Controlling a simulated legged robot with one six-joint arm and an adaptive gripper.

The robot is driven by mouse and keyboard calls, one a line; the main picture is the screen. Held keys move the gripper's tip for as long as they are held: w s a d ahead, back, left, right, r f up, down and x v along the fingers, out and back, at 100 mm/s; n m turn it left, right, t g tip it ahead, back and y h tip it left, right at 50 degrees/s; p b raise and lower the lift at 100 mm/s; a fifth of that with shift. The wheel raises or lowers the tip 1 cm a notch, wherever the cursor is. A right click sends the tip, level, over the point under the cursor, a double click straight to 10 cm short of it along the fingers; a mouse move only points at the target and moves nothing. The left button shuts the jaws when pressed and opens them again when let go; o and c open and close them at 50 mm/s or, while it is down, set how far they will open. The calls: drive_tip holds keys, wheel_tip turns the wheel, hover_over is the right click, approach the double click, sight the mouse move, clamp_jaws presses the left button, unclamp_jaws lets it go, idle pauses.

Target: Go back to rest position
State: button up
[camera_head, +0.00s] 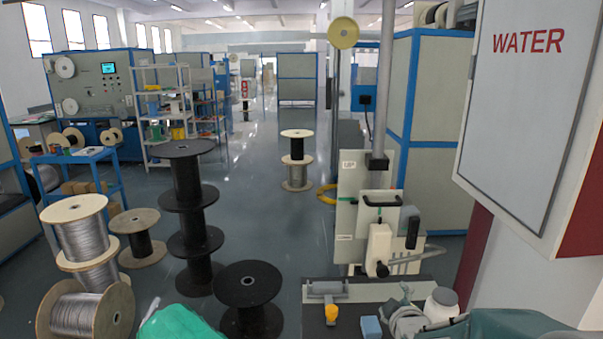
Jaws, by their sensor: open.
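My gripper cannot be made out in the head view, and neither can the arm. The task names no other object. Along the bottom edge, a dark workbench top (345,318) carries a yellow item (331,314), a small blue block (371,327), a white jar (441,304) and a grey device (405,318). A grey-teal shape at the bottom right and a green shape (180,325) at the bottom are cut off by the frame, so I cannot tell what they are.
A white WATER cabinet (530,110) hangs close on the right. A machine with a white panel (352,215) stands behind the bench. Black spools (188,190) and wire spools (80,235) crowd the left. The grey floor aisle (255,180) is open in the middle.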

drive_tip(key=s+a+r+m+g, duration=0.2)
drive_tip(key=s+r+m+g, duration=0.1)
drive_tip(key=s, duration=1)
drive_tip(key=s+a+r+m+g, duration=0.3)
drive_tip(key=s+m+g, duration=0.2)
drive_tip(key=s, duration=0.8)
drive_tip(key=shift+s+m+g+y, duration=0.2)
drive_tip(key=shift+m+g+y, duration=0.2)
drive_tip(key=shift+m, duration=0.8)
